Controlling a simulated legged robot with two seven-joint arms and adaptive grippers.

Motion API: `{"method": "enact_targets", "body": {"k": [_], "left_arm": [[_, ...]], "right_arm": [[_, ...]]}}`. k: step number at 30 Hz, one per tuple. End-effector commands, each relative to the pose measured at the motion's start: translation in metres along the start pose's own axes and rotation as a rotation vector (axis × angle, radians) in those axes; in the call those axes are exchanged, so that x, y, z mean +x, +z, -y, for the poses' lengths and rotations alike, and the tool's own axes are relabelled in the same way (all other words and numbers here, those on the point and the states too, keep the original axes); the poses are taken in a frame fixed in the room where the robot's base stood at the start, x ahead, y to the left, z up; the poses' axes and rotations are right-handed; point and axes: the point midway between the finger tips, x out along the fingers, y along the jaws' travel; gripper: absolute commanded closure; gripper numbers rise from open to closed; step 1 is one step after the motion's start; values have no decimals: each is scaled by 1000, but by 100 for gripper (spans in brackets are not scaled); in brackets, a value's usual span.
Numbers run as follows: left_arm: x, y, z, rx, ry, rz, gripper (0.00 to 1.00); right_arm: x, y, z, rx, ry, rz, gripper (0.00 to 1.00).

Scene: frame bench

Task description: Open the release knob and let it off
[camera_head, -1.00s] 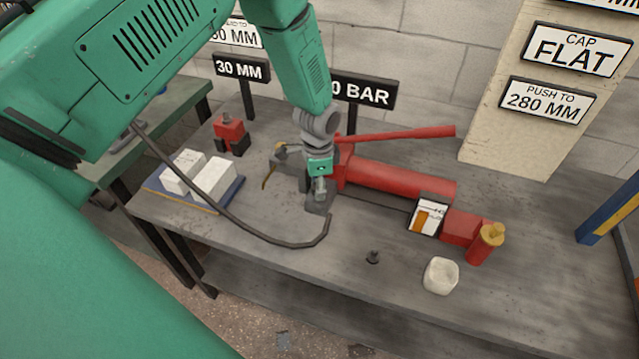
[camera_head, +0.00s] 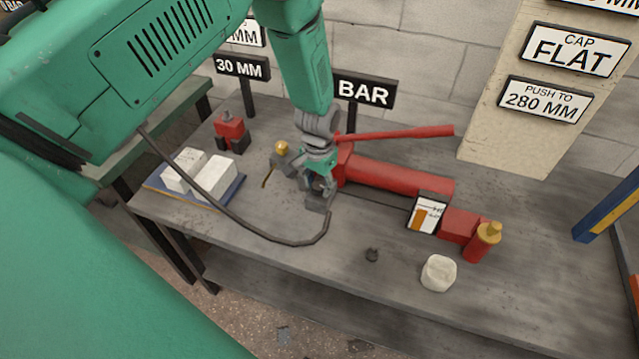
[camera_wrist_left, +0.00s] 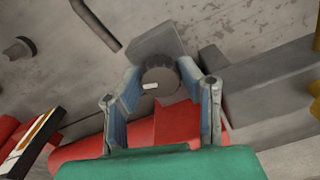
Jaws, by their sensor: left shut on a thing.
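The red hand pump (camera_head: 395,176) lies on the bench, its red lever (camera_head: 400,133) above it. The release knob (camera_wrist_left: 158,76) is dark and round with a knurled rim and a short white mark, beside a grey block at the pump's left end. My left gripper (camera_head: 321,186) is at that end and hides the knob in the head view. In the left wrist view its two blue-grey fingers (camera_wrist_left: 160,90) are on both sides of the knob, shut on it. My right gripper is in neither view.
White blocks lie on a blue tray (camera_head: 233,197) at left, with a red clamp-like part (camera_head: 230,132) behind. A dark hose curves across the bench.

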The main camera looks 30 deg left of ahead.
Motion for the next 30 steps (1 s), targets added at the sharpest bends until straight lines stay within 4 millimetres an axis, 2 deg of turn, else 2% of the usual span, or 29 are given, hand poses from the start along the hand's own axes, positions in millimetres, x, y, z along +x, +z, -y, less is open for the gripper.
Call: {"method": "enact_targets", "body": {"k": [19, 20, 21, 30], "left_arm": [[2, 2, 0, -49, 0, 5, 96], [2, 2, 0, -49, 0, 6, 61], [2, 2, 0, -49, 0, 5, 47], [0, 1, 0, -48, 0, 3, 47]], "right_arm": [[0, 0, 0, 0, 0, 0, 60], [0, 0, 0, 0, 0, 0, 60], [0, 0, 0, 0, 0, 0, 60], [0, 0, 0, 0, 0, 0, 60]]}}
